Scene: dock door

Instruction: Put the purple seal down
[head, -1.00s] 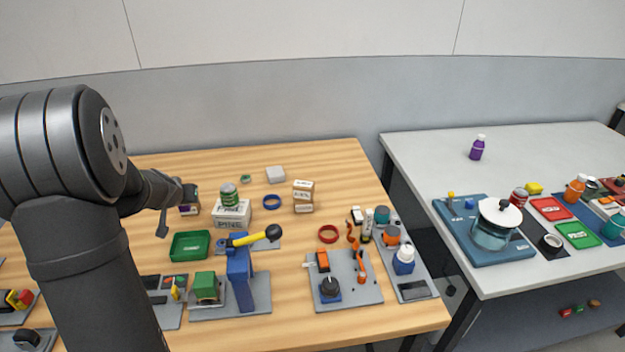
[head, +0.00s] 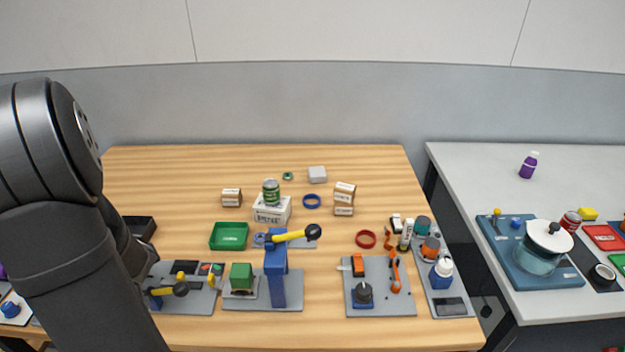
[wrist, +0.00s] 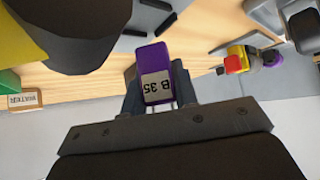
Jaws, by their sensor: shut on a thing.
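The purple seal (wrist: 152,57) shows in the wrist view as a purple block with a pale label reading "B 35", upside down in the picture. My gripper (wrist: 155,88) is shut on it, with a dark finger on each side. The seal appears held up, with the wooden table (wrist: 110,72) behind it. In the head view my arm fills the left side, and my gripper and the seal are hidden behind it.
The wooden table holds a green tray (head: 229,236), a blue post with a yellow lever (head: 288,237), a green can on a white box (head: 272,210) and grey fixture plates (head: 400,290). A grey table (head: 480,180) stands at the right. Bare wood shows at the back left.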

